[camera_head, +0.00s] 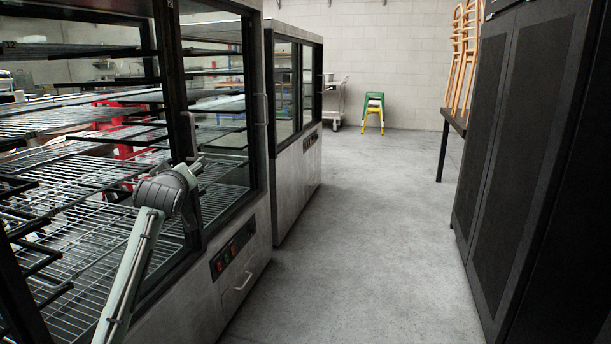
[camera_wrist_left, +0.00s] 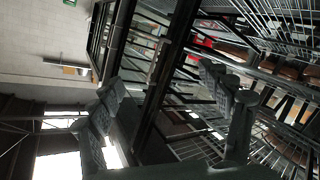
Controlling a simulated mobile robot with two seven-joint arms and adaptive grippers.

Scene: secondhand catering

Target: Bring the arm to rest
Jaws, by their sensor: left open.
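My left arm (camera_head: 142,250) reaches up from the lower left in the head view. Its wrist joint is in front of the near glass display cabinet (camera_head: 245,285), beside the dark door frame. My left gripper (camera_wrist_left: 165,112) is open in the wrist view, with its two finger pads wide apart and nothing held between them. A dark frame post of the cabinet passes behind the gap between the fingers; I cannot tell how far away it is. The gripper is mostly hidden behind the wrist in the head view. My right gripper is not in view.
Wire shelves (camera_head: 70,185) fill the near cabinet. A second cabinet (camera_head: 295,185) stands beyond it. Tall black cabinets (camera_head: 520,150) line the right. The grey floor (camera_head: 370,240) between is clear.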

